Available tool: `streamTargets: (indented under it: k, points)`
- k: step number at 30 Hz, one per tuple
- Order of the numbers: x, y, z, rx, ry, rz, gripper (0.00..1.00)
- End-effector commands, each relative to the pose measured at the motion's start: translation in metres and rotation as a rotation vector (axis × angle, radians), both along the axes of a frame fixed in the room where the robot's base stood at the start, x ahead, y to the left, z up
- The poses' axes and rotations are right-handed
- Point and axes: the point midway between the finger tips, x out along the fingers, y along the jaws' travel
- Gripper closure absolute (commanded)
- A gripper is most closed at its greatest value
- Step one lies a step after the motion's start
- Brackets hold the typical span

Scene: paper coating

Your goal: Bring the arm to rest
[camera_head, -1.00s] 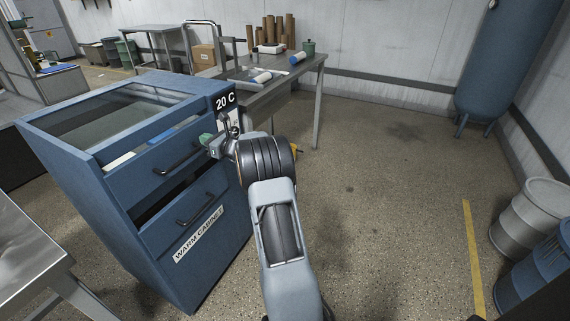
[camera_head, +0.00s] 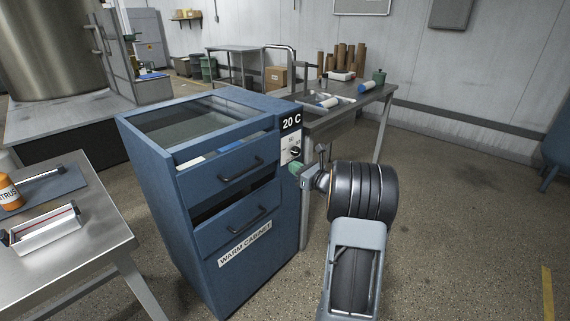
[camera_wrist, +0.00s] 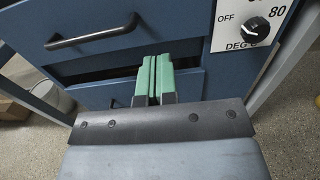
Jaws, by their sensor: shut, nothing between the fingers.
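My gripper (camera_wrist: 153,80) has green fingers pressed together, shut and empty, in the wrist view. It points at the front of the blue warm cabinet (camera_wrist: 105,20), below the upper drawer's handle and left of the control dial (camera_wrist: 256,30). In the head view my gripper (camera_head: 296,168) shows as a small green tip beside the right side of the cabinet (camera_head: 175,245), just under the dial (camera_head: 294,153). I cannot tell whether it touches the cabinet. My arm (camera_head: 360,210) reaches up from the bottom right. The cabinet's display reads 20 C.
A steel table (camera_head: 110,250) with a tray and an orange container (camera_head: 9,192) stands at the left. A workbench (camera_head: 335,112) with brown rolls (camera_head: 342,60) stands behind the cabinet. The floor (camera_head: 460,220) to the right of my arm is clear.

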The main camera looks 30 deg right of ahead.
Motion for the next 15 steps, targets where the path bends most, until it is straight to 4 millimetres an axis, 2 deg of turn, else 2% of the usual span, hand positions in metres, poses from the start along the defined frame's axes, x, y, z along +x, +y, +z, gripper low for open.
streamTargets:
  k: [4, 11, 13, 15]
  points:
    - [-0.01, -0.003, 0.0, 0.001, 0.0, 0.0, 1.0]
    - [-0.013, -0.002, -0.001, -0.029, -0.005, 0.002, 1.0]
    - [-0.014, 0.002, -0.01, -0.111, 0.019, 0.028, 1.0]
    - [-0.022, 0.015, -0.033, -0.215, 0.078, 0.097, 1.0]
